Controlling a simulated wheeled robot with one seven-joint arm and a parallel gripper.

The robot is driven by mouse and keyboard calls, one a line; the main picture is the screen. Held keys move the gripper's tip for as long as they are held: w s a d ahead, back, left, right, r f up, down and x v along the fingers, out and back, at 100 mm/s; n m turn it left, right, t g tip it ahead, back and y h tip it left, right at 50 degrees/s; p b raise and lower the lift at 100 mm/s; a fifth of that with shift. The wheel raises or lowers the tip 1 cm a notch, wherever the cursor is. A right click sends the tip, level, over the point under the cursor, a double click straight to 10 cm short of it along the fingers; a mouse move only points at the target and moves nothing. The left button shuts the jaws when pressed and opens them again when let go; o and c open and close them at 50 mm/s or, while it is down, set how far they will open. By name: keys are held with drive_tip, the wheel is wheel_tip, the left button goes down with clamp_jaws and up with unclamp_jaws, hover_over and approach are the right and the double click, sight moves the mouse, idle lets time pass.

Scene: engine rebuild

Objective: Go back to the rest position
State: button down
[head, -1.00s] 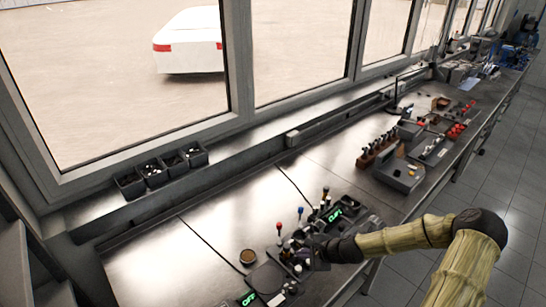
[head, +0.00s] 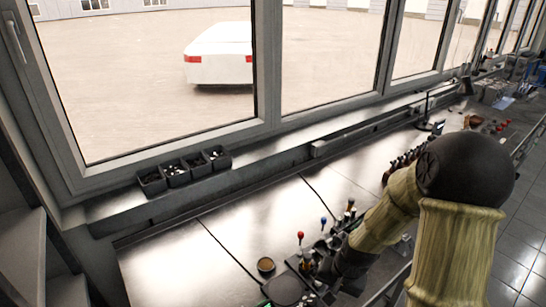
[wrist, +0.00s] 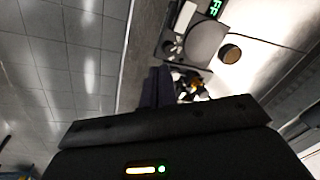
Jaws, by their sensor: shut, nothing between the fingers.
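My gripper shows in the wrist view (wrist: 157,87), where its two dark fingers are together with nothing between them. The fingers are over the front edge of the metal bench, beside a cluster of small parts (wrist: 188,86). In the head view my arm comes in from the lower right, bent at a dark elbow, and its dark end is over the near part of the bench. The fingertips are hard to make out there.
The metal bench (head: 175,265) runs along the window. A small brown cup (head: 265,264), a dark round plate (head: 285,289) and red- and blue-topped tools (head: 301,237) stand near my arm. Dark bins (head: 178,176) sit on the sill. Tiled floor (wrist: 60,70) lies clear in front.

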drive_tip(key=s+r+n+h+b, duration=0.1)
drive_tip(key=s+r+n+b, duration=0.2)
drive_tip(key=s+r, duration=0.4)
drive_tip(key=shift+s+n+t+h, duration=0.3)
drive_tip(key=shift+s+n+t, duration=0.15)
drive_tip(key=shift+n, duration=0.35)
drive_tip(key=shift+d+r, duration=0.1)
